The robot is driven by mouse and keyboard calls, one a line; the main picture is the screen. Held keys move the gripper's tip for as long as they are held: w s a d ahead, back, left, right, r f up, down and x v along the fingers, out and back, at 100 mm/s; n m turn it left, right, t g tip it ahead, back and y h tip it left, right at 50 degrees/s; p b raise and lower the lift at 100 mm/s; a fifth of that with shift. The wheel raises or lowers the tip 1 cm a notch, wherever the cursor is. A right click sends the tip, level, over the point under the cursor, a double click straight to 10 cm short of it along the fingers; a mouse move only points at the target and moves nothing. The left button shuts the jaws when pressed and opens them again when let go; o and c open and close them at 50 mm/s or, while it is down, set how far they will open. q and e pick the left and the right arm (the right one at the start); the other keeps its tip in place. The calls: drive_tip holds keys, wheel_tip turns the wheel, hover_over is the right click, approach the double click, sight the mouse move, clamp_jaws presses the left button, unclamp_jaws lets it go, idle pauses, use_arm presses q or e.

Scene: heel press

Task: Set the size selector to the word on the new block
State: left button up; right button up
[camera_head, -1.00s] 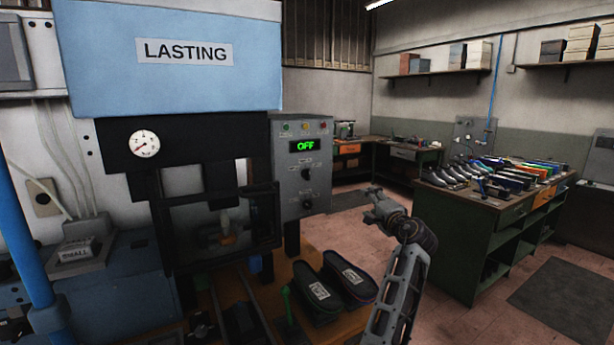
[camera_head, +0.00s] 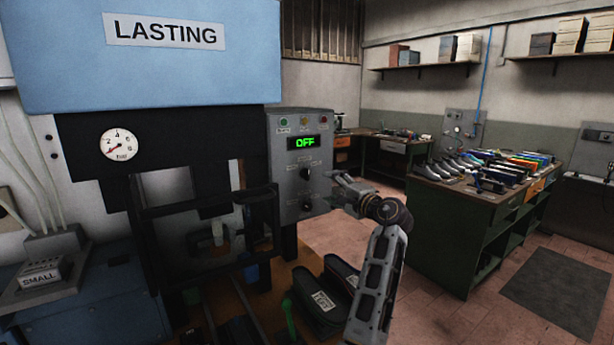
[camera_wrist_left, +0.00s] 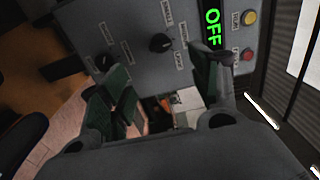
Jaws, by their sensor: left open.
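The grey control panel (camera_head: 290,155) on the press has a green OFF display and two black knobs. The upper knob (camera_head: 306,173) and lower knob (camera_head: 307,204) have small labels around them that I cannot read. A grey block (camera_head: 41,275) marked SMALL sits on a stand at the far left. My left gripper (camera_head: 338,187) is open and empty, just right of the panel near the knobs. In the left wrist view its spread fingers (camera_wrist_left: 168,88) face the panel, apart from the upper knob (camera_wrist_left: 160,42) and the lower knob (camera_wrist_left: 104,62). My right gripper is out of view.
The press (camera_head: 195,55) marked LASTING has a dark frame guard (camera_head: 206,270) in front. Dark shoe parts (camera_head: 318,305) with paper labels lie on the bench below the panel.

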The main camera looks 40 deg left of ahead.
use_arm(q)
drive_tip(key=p, duration=0.2)
approach(309, 176)
drive_tip(key=shift+a, duration=1.5)
drive_tip(key=x, duration=0.2)
drive_tip(key=w+p+x, duration=0.1)
drive_tip(key=x, duration=0.2)
drive_tip(key=shift+r, duration=0.2)
drive_tip(key=shift+p+x, duration=0.3)
drive_tip(key=shift+x, duration=0.65)
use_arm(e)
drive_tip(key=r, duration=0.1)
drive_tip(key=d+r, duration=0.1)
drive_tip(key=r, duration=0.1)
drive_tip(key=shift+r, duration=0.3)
use_arm(q)
drive_tip(key=shift+c, duration=0.3)
drive_tip(key=c, duration=0.7)
drive_tip(key=shift+f, duration=0.1)
drive_tip(key=shift+c, duration=1.4)
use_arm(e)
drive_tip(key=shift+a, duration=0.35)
